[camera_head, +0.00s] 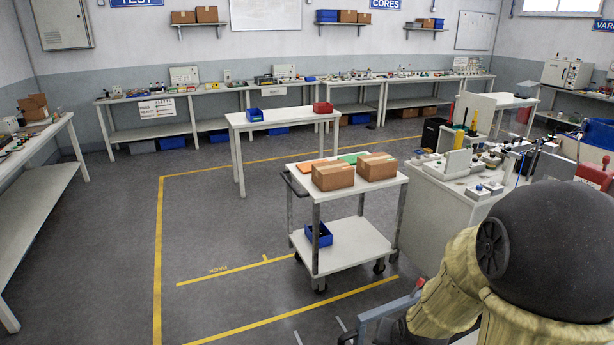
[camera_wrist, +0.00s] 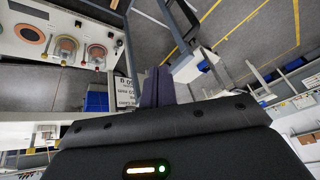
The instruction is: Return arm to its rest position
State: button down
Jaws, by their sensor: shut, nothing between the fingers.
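My arm shows in the head view at the lower right, with a large dark rounded joint and pale yellowish links; its gripper end is not seen there. In the wrist view my gripper (camera_wrist: 157,86) shows as two dark fingers close together at the middle, shut and holding nothing. Beyond the fingers are the grey floor and a white sign (camera_wrist: 124,92) with black print. The fingers appear apart from everything around them.
A white cart (camera_head: 342,245) with cardboard boxes (camera_head: 333,176) stands at the centre. A cluttered white workbench (camera_head: 455,195) is close to my arm. A white table (camera_head: 285,118) holds blue and red bins. A white surface (camera_wrist: 40,60) with round dishes shows upper left. Open floor (camera_head: 110,240) lies left.

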jog(key=s+a+r+n+g, duration=0.2)
jog(key=s+a+r+n, duration=0.1)
jog(key=s, duration=0.4)
jog(key=shift+s+a+r+n+g, duration=0.25)
jog(key=shift+r+n+g, duration=0.15)
jog(key=shift+n, duration=0.2)
jog(key=shift+d, duration=0.1)
